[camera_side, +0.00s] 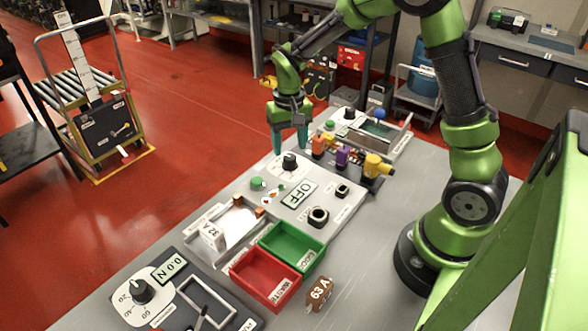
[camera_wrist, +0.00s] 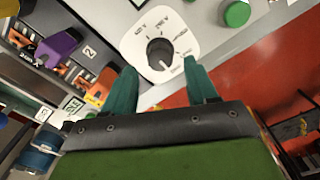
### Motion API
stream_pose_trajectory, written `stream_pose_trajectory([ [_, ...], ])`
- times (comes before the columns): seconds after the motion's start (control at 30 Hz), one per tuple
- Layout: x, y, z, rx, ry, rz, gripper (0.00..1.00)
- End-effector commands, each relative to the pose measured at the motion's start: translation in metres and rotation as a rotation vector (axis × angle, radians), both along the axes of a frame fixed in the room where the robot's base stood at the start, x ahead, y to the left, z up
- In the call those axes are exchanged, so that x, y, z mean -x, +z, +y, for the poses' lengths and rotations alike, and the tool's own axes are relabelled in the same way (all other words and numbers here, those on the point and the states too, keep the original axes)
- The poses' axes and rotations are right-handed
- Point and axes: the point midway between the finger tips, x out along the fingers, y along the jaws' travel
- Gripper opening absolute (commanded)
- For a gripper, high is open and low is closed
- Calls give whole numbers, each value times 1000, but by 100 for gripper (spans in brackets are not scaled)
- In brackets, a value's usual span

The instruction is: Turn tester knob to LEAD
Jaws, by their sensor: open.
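The tester panel (camera_side: 262,203) is a pale unit with a display reading OFF (camera_side: 298,194), a green button (camera_side: 257,183) and a black rotary knob (camera_side: 289,162). In the wrist view the knob (camera_wrist: 160,52) sits on a white dial plate (camera_wrist: 178,25) with small labels around it, two seeming to be voltages; none reads clearly as LEAD. A light mark shows on the knob's lower side. My gripper (camera_side: 289,149) points down just above the knob. Its teal fingers (camera_wrist: 158,68) are open, apart on either side of the knob in the picture; I see no contact.
Purple, orange and yellow parts (camera_side: 343,156) stand behind the panel to the right. A green tray (camera_side: 292,246) and red tray (camera_side: 265,277) lie in front. A second dial (camera_side: 141,291) with a 0.0 N display is at the lower left.

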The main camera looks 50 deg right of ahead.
Motion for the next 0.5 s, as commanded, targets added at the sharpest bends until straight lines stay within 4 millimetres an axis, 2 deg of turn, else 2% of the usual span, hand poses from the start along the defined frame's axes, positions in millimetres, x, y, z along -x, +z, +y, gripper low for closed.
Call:
stream_pose_trajectory([
  [0.5, 0, -8, 0, 0, 0, 1, 57],
])
